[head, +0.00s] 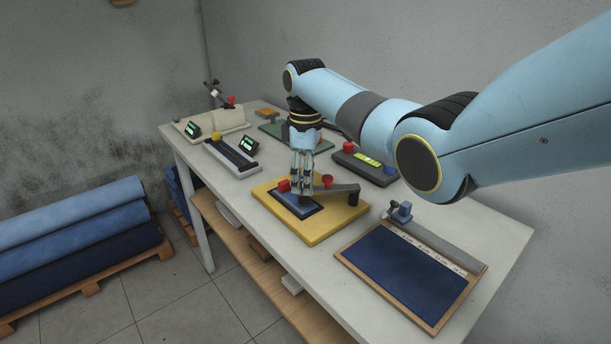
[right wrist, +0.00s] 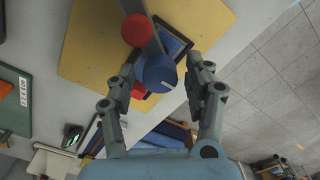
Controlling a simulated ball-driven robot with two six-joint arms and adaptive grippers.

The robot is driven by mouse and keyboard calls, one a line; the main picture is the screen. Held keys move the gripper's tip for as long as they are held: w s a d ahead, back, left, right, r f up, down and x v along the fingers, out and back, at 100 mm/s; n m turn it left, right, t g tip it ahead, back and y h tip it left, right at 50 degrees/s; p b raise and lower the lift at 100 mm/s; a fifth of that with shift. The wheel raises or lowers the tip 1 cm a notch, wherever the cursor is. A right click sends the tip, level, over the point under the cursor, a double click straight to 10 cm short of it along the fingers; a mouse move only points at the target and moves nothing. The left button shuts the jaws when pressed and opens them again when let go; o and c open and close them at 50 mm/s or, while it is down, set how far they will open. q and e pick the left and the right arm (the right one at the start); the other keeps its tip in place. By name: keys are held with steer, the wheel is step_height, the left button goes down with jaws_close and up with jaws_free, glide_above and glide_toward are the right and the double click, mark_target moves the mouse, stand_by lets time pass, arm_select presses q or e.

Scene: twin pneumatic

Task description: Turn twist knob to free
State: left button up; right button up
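The round blue knob (right wrist: 157,74) with a white mark line shows in the right wrist view, on a dark arm over the yellow board (right wrist: 90,45). My right gripper (right wrist: 166,72) is open, one finger on each side of the knob with gaps visible. I cannot tell how far the fingertips reach down beside it. In the head view, my right gripper (head: 304,192) points down over the yellow board (head: 330,225) and hides the knob. My left gripper is not in view.
A wooden-framed dark blue panel (head: 410,275) lies at the table's front right. A grey device (head: 232,155) with a yellow knob is to the left.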

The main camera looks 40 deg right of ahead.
steer(key=c, duration=0.9)
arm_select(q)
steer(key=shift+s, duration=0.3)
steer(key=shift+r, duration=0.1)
